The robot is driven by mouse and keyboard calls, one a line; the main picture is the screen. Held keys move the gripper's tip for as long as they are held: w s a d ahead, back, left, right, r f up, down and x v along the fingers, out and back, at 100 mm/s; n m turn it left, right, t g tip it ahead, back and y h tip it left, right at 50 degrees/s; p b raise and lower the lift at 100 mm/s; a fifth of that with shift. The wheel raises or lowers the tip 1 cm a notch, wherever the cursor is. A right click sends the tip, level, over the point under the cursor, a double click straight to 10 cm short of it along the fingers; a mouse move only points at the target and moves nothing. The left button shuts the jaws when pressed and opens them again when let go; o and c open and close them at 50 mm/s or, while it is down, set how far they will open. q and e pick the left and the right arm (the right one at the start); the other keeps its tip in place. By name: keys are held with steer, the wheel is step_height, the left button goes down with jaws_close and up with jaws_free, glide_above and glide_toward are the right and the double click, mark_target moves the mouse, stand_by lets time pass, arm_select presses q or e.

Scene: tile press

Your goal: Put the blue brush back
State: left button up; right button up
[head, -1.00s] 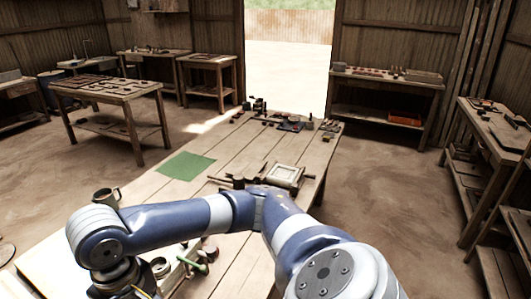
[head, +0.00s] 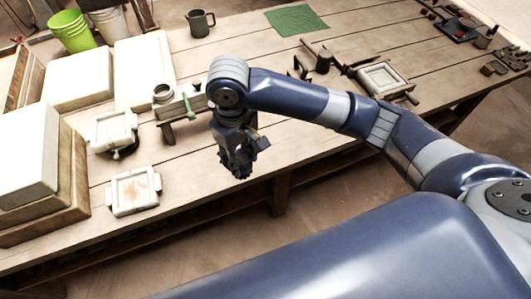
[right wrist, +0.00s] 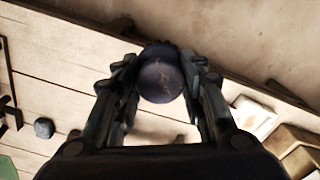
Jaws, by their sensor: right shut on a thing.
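My right gripper (head: 238,168) is over the near edge of the bench, to the right of the moulds. It is shut on a dark, round-ended thing. In the right wrist view, this dark round thing (right wrist: 161,80) sits between the two fingers and looks blue-grey to black. Its lower part is hidden, and I cannot tell from its shape whether it is the blue brush. No other blue brush can be made out. My left gripper is not in view.
The bench (head: 195,205) carries white moulds (head: 134,190), a vise-like press (head: 180,103) with a green handle, a dark mug (head: 201,23), a green mat (head: 297,20) and a framed tray (head: 385,80). Stacked boxes (head: 32,160) stand left. Green buckets (head: 72,32) are behind.

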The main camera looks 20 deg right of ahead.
steer(key=w+a+f+n+b, duration=0.15)
steer(key=a+f+n, duration=0.25)
steer(key=a+f, duration=0.4)
arm_select(q)
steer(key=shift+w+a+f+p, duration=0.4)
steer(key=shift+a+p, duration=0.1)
steer(key=shift+p, duration=0.55)
arm_select(e)
steer(key=shift+w+d+f, duration=0.9)
steer(key=shift+w+d, duration=0.25)
steer(key=shift+d, duration=1.25)
steer(key=shift+w+d+f, duration=0.9)
steer(key=shift+w+d, duration=0.2)
steer(key=shift+d, duration=1.35)
steer(key=shift+w+d+f, duration=0.9)
steer(key=shift+w+d, duration=0.25)
steer(key=shift+d, duration=1.25)
steer(key=shift+f, duration=0.15)
steer(key=o, duration=0.9)
steer(key=shift+o, duration=0.2)
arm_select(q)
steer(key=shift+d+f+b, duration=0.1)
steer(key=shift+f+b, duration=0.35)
arm_select(e)
step_height(320, 180, up, 12)
steer(key=shift+r, duration=0.2)
